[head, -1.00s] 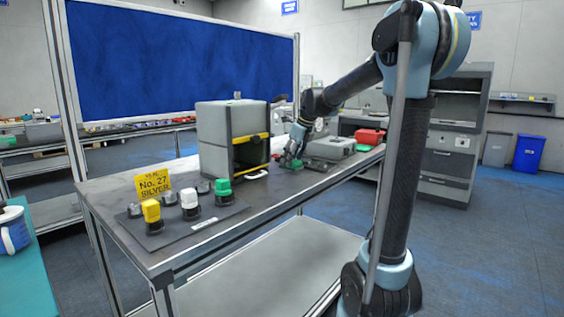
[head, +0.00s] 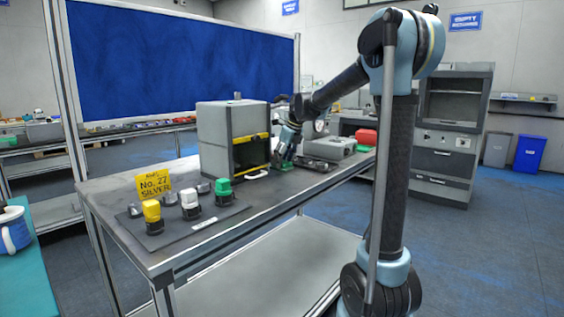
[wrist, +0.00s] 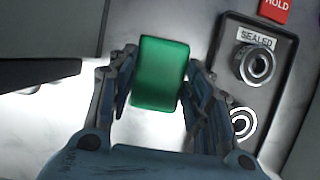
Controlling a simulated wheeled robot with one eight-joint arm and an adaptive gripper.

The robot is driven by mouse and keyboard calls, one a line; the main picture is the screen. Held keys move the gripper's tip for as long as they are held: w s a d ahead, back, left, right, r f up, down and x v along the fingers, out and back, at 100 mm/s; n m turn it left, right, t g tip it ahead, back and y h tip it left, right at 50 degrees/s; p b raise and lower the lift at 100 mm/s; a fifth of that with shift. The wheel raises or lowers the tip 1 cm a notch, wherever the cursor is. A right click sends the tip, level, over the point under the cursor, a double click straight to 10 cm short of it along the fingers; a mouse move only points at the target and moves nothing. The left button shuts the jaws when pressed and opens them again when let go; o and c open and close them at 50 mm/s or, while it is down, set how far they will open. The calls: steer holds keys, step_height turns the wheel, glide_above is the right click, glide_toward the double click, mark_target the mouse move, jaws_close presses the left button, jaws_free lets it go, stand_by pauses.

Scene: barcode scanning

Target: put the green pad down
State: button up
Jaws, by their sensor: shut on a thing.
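The green pad (wrist: 161,74) is a rounded green block between the two fingers of my gripper (wrist: 158,88) in the wrist view. The fingers are shut on it from both sides. In the head view my gripper (head: 283,161) is low over the bench, just right of the grey box with the yellow bar. A bit of green pad (head: 284,167) shows under it there. I cannot tell whether the pad touches the bench top.
The grey box (head: 232,136) stands left of my gripper. A dark panel (wrist: 254,75) marked "SEALED" lies right of the pad, with a red "HOLD" label (wrist: 275,9) above. A grey case (head: 329,147) stands to the right. Coloured stamps stand on a dark mat (head: 181,229) at the front left.

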mark_target(285, 162)
steer(key=o, duration=1.4)
steer(key=shift+r, duration=0.1)
steer(key=shift+d+r, duration=0.1)
steer(key=shift+r, duration=0.2)
steer(key=v, duration=0.2)
steer(key=shift+s+d+r, duration=0.1)
steer(key=shift+s+r, duration=0.05)
steer(key=shift+r, duration=0.1)
steer(key=s+d, duration=0.2)
steer(key=d, duration=0.1)
steer(key=s+d, duration=0.5)
steer(key=d, duration=0.1)
steer(key=shift+s+d+f, duration=0.15)
steer(key=shift+d, duration=0.1)
steer(key=shift+s+d+f+n+g+h, duration=0.1)
steer(key=shift+s+d+f+n+h, duration=0.45)
steer(key=shift+s+d+f+n, duration=2.9)
steer(key=shift+s+d+f+n+g+h, duration=0.1)
steer(key=shift+s+d+f+n+h, duration=0.65)
steer(key=shift+s+f+n, duration=4.2)
steer(key=shift+s+d+f+n+g+h, duration=0.1)
steer(key=shift+s+d+f+n+h, duration=0.3)
steer(key=shift+s+d+f+n, duration=3.8)
